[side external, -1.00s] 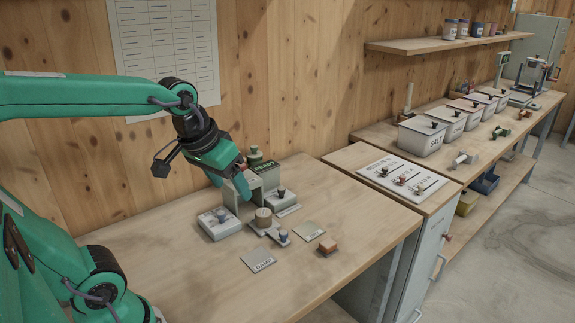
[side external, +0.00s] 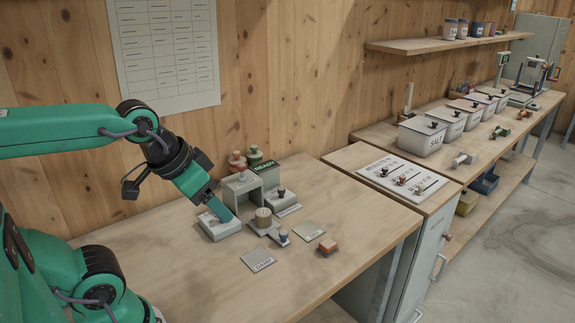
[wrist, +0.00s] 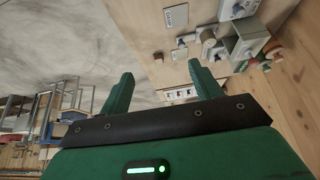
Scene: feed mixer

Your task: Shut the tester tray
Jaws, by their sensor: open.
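The tester (side external: 243,184) is a grey housing with a dark READY sign behind it on the near bench. Its tray (side external: 268,231) sticks out in front, carrying a tan cylinder (side external: 263,216), with a blue-topped knob (side external: 283,236) at its outer end. My gripper (side external: 227,213) is to the left of the tray, pointing down over a small white box (side external: 217,226). I cannot tell whether it touches the box. In the wrist view my gripper (wrist: 160,84) has its fingers apart with nothing between them. The tester (wrist: 248,36) shows there at upper right.
A grey DAMP plate (side external: 258,260), a greenish plate (side external: 308,230) and an orange block (side external: 328,245) lie in front. A white knobbed block (side external: 281,200) stands right of the tester; red (side external: 237,160) and green (side external: 255,155) jars stand behind. The bench's front left is clear.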

